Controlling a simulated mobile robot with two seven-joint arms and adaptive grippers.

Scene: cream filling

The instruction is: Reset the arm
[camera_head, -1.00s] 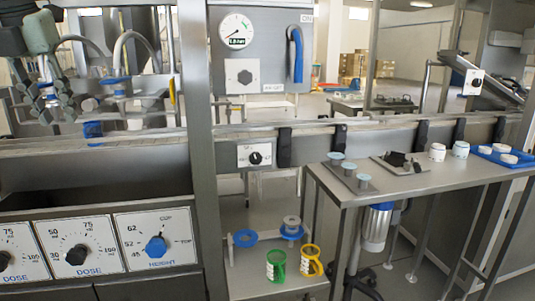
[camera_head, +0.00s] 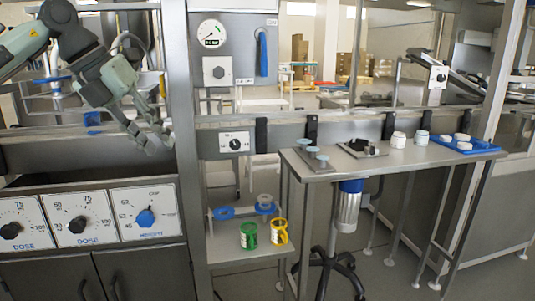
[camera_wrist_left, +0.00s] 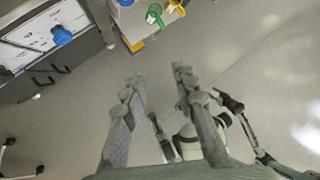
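My left arm comes in from the upper left in the head view. My left gripper (camera_head: 152,136) hangs tilted downward in front of the machine's rail, above and beside the height dial panel.
A dial panel (camera_head: 142,212) is below the left gripper. A green cup (camera_head: 249,235) and a yellow cup (camera_head: 279,232) stand on a low shelf. To the right, a metal table (camera_head: 350,172) holds white jars and a blue tray (camera_head: 465,145). The floor has free room.

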